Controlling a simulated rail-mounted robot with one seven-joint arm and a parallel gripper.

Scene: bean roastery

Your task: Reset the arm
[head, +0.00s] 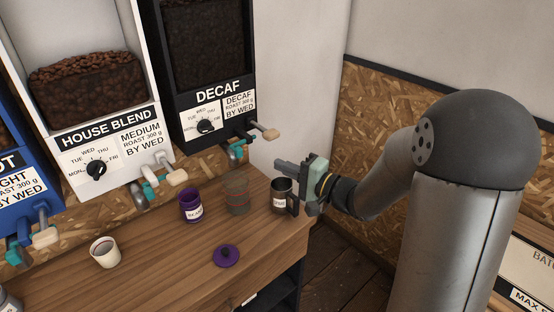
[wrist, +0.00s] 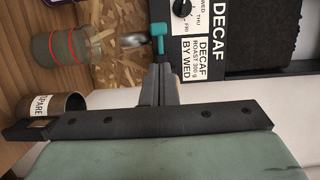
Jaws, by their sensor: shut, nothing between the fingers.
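My gripper (head: 283,164) is at the right end of the counter in the head view, above and beside a dark metal cup with a white label. Its fingers (wrist: 160,84) show in the wrist view, closed together and empty, pointing toward the decaf dispenser's spout and teal lever. The metal cup (head: 281,196) stands upright below the gripper; in the wrist view its label reads "SPARE" (wrist: 41,107). My arm reaches in from the right. I cannot tell whether the gripper touches the cup's handle.
A decaf dispenser (head: 217,92) and a house blend dispenser (head: 105,136) stand behind the counter (head: 165,262). On it are a grey container with red lines (head: 237,194), a purple cup (head: 191,206), a purple lid (head: 227,256) and a white cup (head: 105,252).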

